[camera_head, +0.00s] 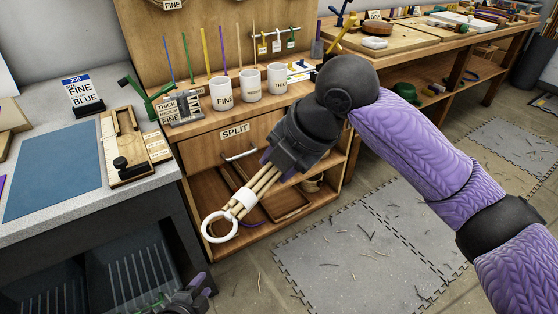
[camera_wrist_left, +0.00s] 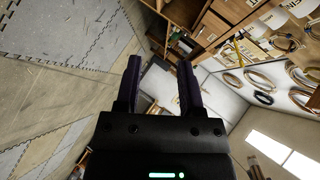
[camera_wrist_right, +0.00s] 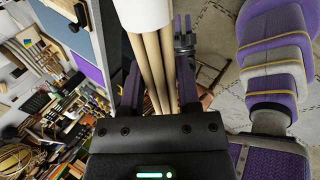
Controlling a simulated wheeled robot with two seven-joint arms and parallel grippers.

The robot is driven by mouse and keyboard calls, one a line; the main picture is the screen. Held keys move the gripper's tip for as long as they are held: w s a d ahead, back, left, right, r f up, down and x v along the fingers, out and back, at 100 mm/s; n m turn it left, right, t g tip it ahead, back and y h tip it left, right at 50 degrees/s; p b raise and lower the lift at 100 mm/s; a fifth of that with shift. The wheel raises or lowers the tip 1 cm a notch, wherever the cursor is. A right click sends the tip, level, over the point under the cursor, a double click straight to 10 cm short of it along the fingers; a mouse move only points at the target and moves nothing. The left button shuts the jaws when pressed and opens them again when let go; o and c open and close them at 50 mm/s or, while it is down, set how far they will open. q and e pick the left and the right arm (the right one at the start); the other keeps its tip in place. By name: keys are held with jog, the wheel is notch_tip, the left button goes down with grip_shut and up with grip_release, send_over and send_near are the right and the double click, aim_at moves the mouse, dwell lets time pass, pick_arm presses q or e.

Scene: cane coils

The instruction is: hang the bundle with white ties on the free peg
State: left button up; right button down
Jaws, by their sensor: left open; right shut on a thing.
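The bundle with white ties (camera_head: 262,184) is a sheaf of pale canes with a white band and a white ring at its lower end. My right gripper (camera_head: 275,167) is shut on it, and it hangs tilted down to the left in front of the bench. The right wrist view shows the canes (camera_wrist_right: 152,65) between the fingers, with a white tie at the top. My left gripper (camera_head: 190,294) is low at the bottom edge of the head view; its fingers stand apart and empty in the left wrist view (camera_wrist_left: 162,65). I cannot make out the free peg.
A wooden bench carries white cups (camera_head: 222,94) with coloured rods. A grey counter with a blue mat (camera_head: 55,172) is at left. Coils (camera_wrist_left: 285,42) hang on a wall in the left wrist view. Floor mats (camera_head: 360,250) lie at right.

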pick_arm(q)
jog(key=s+a+f+n+g+y, duration=0.2)
jog(key=s+f+n+g, duration=0.15)
jog(key=s+f, duration=0.35)
jog(key=s+a+f+n+g+y, duration=0.15)
jog(key=s+f+n, duration=0.25)
jog(key=s, duration=0.6)
jog(key=s+a+f+n+g, duration=0.1)
jog(key=s+f+n+g, duration=0.1)
jog(key=s, duration=1)
jog(key=s+f+n+g+y, duration=0.1)
jog(key=s+n+g, duration=0.4)
jog(key=s, duration=0.7)
jog(key=shift+a+f+n+g, duration=0.3)
jog(key=shift+a+f+n, duration=0.05)
jog(key=shift+f+n, duration=0.1)
